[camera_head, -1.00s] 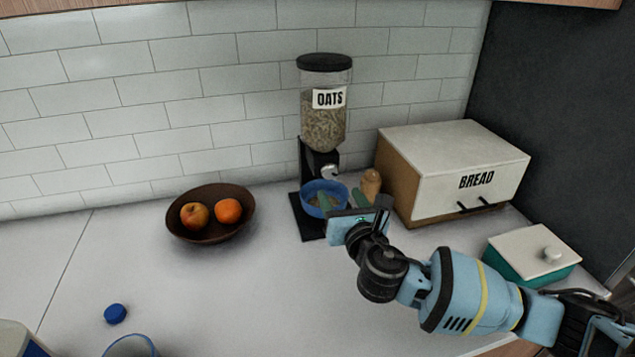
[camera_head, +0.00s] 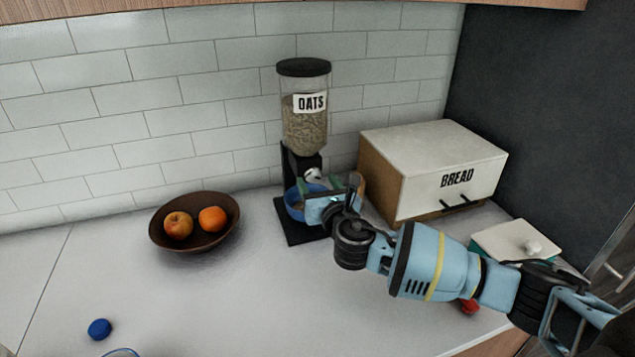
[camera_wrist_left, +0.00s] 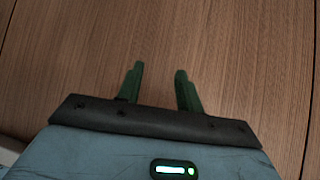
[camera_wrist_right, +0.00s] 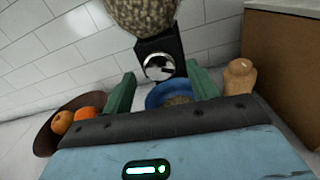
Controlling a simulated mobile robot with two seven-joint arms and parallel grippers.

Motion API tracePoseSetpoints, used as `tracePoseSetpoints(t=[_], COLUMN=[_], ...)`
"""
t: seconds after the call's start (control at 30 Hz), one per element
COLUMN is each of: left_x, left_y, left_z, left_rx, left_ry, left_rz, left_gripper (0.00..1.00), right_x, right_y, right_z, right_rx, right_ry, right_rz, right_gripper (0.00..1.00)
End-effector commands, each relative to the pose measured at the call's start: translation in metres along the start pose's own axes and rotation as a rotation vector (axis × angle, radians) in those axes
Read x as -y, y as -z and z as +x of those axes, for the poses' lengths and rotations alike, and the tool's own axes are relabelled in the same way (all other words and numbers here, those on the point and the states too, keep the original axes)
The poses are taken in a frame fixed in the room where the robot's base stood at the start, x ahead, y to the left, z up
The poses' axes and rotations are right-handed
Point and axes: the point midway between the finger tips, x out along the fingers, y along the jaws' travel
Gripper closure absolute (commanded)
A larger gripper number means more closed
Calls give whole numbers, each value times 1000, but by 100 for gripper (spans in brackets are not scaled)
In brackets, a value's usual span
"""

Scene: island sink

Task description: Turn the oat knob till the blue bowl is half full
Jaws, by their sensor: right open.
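The oat dispenser (camera_head: 304,128) stands against the tiled wall, its clear hopper holding oats. Its silvery round knob (camera_head: 312,175) is at the front below the hopper; it also shows in the right wrist view (camera_wrist_right: 158,67). The blue bowl (camera_head: 292,205) sits on the dispenser's black base, partly hidden by my gripper. In the right wrist view the bowl (camera_wrist_right: 155,98) shows some oats inside; how full it is, I cannot tell. My right gripper (camera_wrist_right: 162,84) is open and empty, its green fingers either side of the knob in view, apparently short of it. My left gripper (camera_wrist_left: 159,72) is open and empty, facing wood panelling.
A white-topped bread box (camera_head: 430,175) stands right of the dispenser. A wooden shaker (camera_wrist_right: 238,77) stands beside the bowl. A brown fruit bowl (camera_head: 195,240) is at left. A white-lidded container (camera_head: 518,241), a small red object (camera_head: 469,307) and a blue cap (camera_head: 100,329) are nearer.

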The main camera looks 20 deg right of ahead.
Motion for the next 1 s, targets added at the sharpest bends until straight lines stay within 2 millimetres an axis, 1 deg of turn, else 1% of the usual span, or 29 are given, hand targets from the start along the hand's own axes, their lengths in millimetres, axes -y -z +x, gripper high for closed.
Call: tracePoseSetpoints(t=[0.1,0.2,0.43,0.47,0.7,0.8,1.0], left_x=[0,0,2,2,2,2,2], left_y=[1,1,1,1,1,1,0], left_z=[0,0,0,0,0,0,0], left_rx=[-3,-3,-2,-2,-1,-1,-1], left_ry=[0,1,1,1,1,1,1], left_rz=[1,1,5,5,6,6,5], left_gripper=[64,64,64,64,64,64,64], right_x=[-1,0,0,0,0,0,0], right_y=[-1,-1,0,-1,0,0,0], right_z=[7,9,10,10,10,10,9], right_rx=[2,1,0,0,0,0,0], right_ry=[-1,-1,-1,-1,0,0,0], right_rz=[1,1,1,0,0,0,13], right_gripper=[41,41,41,42,74,86,86])
